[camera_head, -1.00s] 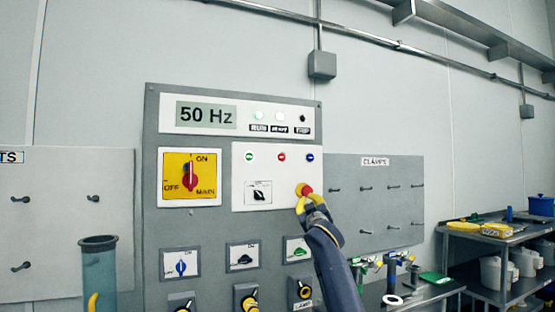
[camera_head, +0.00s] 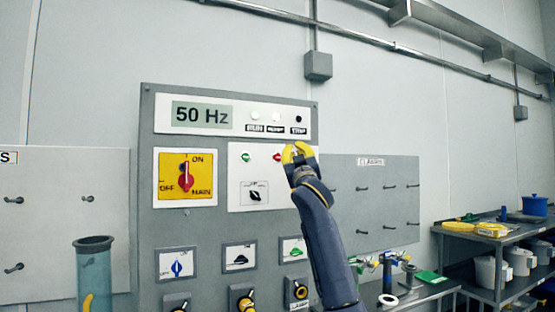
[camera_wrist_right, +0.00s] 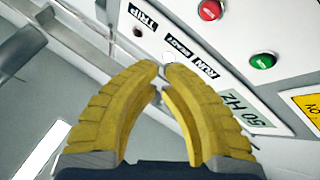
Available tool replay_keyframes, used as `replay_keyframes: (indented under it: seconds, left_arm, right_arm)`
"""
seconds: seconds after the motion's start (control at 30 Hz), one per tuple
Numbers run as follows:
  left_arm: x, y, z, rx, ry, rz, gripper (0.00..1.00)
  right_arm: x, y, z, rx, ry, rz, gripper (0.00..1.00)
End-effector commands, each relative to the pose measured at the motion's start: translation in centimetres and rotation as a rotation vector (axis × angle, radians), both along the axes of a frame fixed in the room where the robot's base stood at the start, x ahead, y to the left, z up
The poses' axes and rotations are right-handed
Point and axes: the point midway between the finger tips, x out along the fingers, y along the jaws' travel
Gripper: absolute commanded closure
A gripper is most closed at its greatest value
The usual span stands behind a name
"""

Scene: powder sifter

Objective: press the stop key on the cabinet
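The cabinet (camera_head: 215,220) stands in the middle of the head view. Its white key panel has a green key (camera_head: 245,156) and a red key (camera_head: 277,156). The blue key and the red mushroom button are hidden behind my right gripper (camera_head: 298,150) and arm. The gripper covers part of the panel just right of the red key. In the right wrist view the gripper's curved yellow fingers (camera_wrist_right: 161,73) come together at the tips, with nothing held. The red key (camera_wrist_right: 210,10) and green key (camera_wrist_right: 263,61) are beyond, apart from the fingers. My left gripper is out of view.
A yellow main switch (camera_head: 186,177) is left of the keys, with several knobs below. A clear tube (camera_head: 95,270) stands at lower left; a pegboard (camera_head: 375,205) is to the right.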

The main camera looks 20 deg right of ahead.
Motion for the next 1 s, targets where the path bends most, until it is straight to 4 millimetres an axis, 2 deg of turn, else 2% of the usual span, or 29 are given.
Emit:
replay_keyframes:
  seconds: [0.37, 0.8, 1.0]
  left_arm:
    - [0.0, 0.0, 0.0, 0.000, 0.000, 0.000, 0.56]
    - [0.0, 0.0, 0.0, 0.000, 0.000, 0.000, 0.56]
    - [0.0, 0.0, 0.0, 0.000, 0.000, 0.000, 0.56]
  right_arm:
    - [0.9, 0.1, 0.0, 0.000, 0.002, 0.000, 1.00]
    - [5.8, 0.9, 0.0, 0.001, 0.002, 0.001, 1.00]
    - [7.5, 1.0, 0.0, 0.003, 0.002, -0.002, 1.00]
